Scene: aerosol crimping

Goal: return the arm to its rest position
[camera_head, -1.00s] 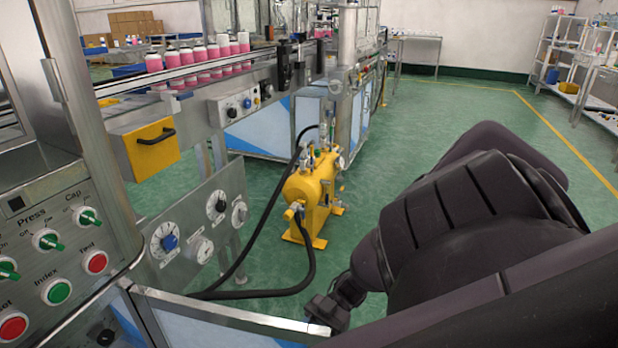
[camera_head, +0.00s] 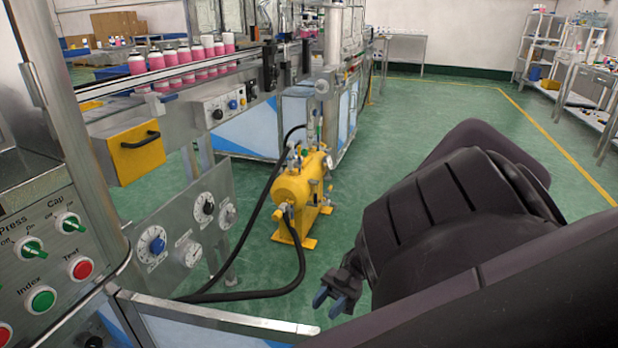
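My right arm (camera_head: 470,220), dark and bulky, fills the lower right of the head view. My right gripper (camera_head: 330,303) shows small at the lower middle, beyond the corner of the machine's metal edge. Its two bluish fingertips stand apart with a gap between them, and nothing shows in the gap. It is in front of the yellow pressure tank and apart from it. My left arm and gripper are not in the head view.
A control panel (camera_head: 50,270) with knobs and buttons stands at the left, with a metal frame edge (camera_head: 215,318) along the bottom. A yellow tank (camera_head: 300,195) with black hoses stands mid-floor. Pink-filled bottles (camera_head: 185,62) line the conveyor. Green floor (camera_head: 440,115) is clear at back right.

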